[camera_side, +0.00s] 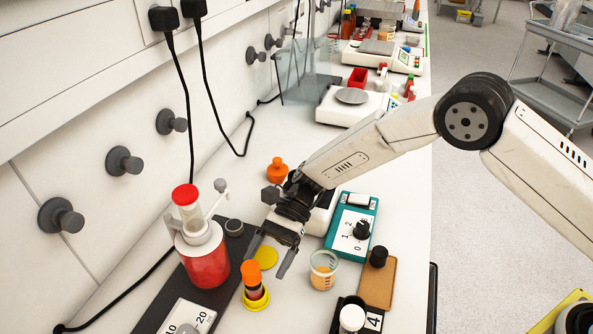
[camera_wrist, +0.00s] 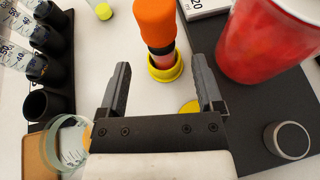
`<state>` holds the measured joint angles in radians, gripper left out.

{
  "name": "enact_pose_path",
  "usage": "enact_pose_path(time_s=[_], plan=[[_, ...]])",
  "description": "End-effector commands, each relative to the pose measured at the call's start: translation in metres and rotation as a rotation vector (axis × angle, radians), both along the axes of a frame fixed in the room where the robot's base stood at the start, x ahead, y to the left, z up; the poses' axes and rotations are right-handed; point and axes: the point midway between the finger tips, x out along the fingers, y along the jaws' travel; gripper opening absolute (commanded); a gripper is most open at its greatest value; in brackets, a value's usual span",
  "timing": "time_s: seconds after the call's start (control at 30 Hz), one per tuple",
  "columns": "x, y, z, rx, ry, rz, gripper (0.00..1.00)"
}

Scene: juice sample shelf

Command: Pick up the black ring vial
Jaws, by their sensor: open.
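The vial with a black ring is upright, with an orange cap (camera_side: 251,269) and a dark band below the cap (camera_wrist: 160,48). Its reddish lower part stands in a yellow ring-shaped base (camera_side: 256,302), which also shows in the wrist view (camera_wrist: 166,70). My gripper (camera_side: 264,266) is open and empty, pointing down beside the vial. In the wrist view, the vial is just beyond my gripper's fingertips (camera_wrist: 160,66), roughly centred between them. A flat yellow disc (camera_side: 266,258) lies under my gripper.
A large red vessel (camera_side: 206,262) stands on the dark mat (camera_wrist: 258,125) close beside the vial. A glass beaker with orange liquid (camera_side: 323,270), a teal device (camera_side: 340,243), a brown pad (camera_side: 374,291) and a black rack (camera_wrist: 40,104) are on the other side. An orange bottle (camera_side: 277,172) stands behind.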

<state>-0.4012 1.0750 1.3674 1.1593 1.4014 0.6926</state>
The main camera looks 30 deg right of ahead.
Motion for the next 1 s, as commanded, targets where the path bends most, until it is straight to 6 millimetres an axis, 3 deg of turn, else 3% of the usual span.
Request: enact_pose_path(time_s=[0.57, 1.0], plan=[[-0.025, 0.037, -0.019, 0.000, 0.000, 0.001, 0.85], [-0.026, 0.040, -0.020, 0.001, -0.001, -0.001, 0.85]])
